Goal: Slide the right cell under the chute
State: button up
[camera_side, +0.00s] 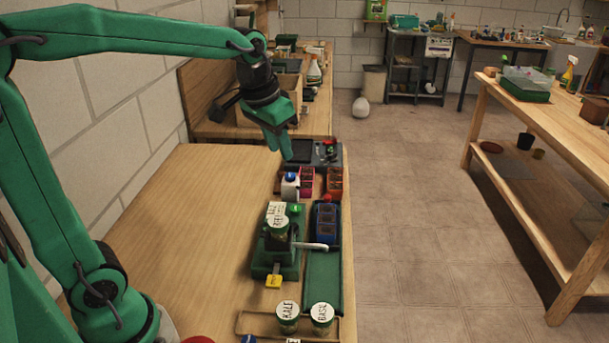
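A blue cell tray (327,222) with dark cells sits at the far end of a green channel (322,285) on the bench. Left of it stands a green seeder (275,252) with a label-topped jar (277,216) on it and a white lever-like piece (310,245) reaching right over the channel. This white piece may be the chute; I cannot tell for sure. Which cell lies nearest its tip is too small to tell. My gripper (286,152) hangs above the far end of the bench, pointing down, apart from the tray. Its fingers are seen edge-on, so their opening is unclear.
Red cell trays (335,183) and a white, blue-capped bottle (290,186) stand beyond the blue tray, before a dark panel (314,152). Jars marked KALE (288,317) and BASIL (321,318) stand in a near holder. The bench's left side (205,225) is bare.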

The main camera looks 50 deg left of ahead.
jog(key=w+a+f+g, duration=0.25)
jog(key=w+f, duration=0.35)
jog(key=w, duration=0.6)
send_near(327, 196)
jog(key=shift+w+f+g, duration=0.1)
jog(key=shift+w+g, duration=0.15)
jog(key=shift+g, duration=0.2)
jog(key=shift+w+f, duration=0.15)
jog(key=shift+f, duration=0.1)
jog(key=shift+f, duration=0.15)
jog(key=shift+f, duration=3.75)
grip_shut()
